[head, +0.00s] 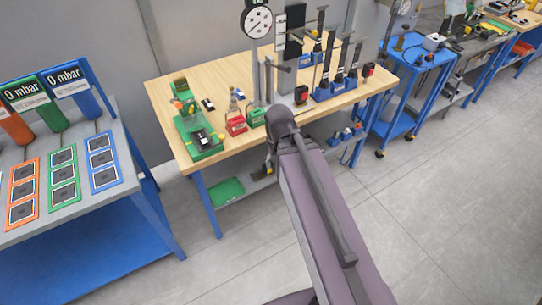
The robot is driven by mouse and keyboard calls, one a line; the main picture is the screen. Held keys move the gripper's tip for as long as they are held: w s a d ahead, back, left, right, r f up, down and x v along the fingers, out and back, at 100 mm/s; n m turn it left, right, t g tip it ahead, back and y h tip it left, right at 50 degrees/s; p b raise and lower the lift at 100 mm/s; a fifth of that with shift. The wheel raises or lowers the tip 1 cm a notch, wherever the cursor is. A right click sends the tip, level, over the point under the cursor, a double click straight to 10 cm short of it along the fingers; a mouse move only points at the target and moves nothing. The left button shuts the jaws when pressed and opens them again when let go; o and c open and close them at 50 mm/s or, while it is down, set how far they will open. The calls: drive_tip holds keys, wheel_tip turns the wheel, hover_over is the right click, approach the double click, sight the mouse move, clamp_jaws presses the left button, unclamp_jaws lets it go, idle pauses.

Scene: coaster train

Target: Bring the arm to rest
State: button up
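My arm reaches up from the bottom of the head view as a long purple-grey link, which ends in a dark rounded joint in front of the wooden workbench (215,90). My gripper does not show; the parts of my arm beyond that joint are out of sight. I cannot tell whether the gripper holds anything. On the bench are a green tray (203,151) with small parts, a red holder (236,125), a green block (257,117) and a stand with a round dial gauge (258,21).
At left stands a blue-framed table (80,255) with orange, green and blue panels and "0 mbar" displays. A blue trolley (412,95) and more benches stand at right. Black tools stand in a blue rack (335,90). The grey floor (440,200) at right is clear.

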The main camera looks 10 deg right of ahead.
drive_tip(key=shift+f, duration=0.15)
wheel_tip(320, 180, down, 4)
drive_tip(key=b, duration=0.4)
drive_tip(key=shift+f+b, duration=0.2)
drive_tip(key=shift+b, duration=0.15)
idle(1.1)
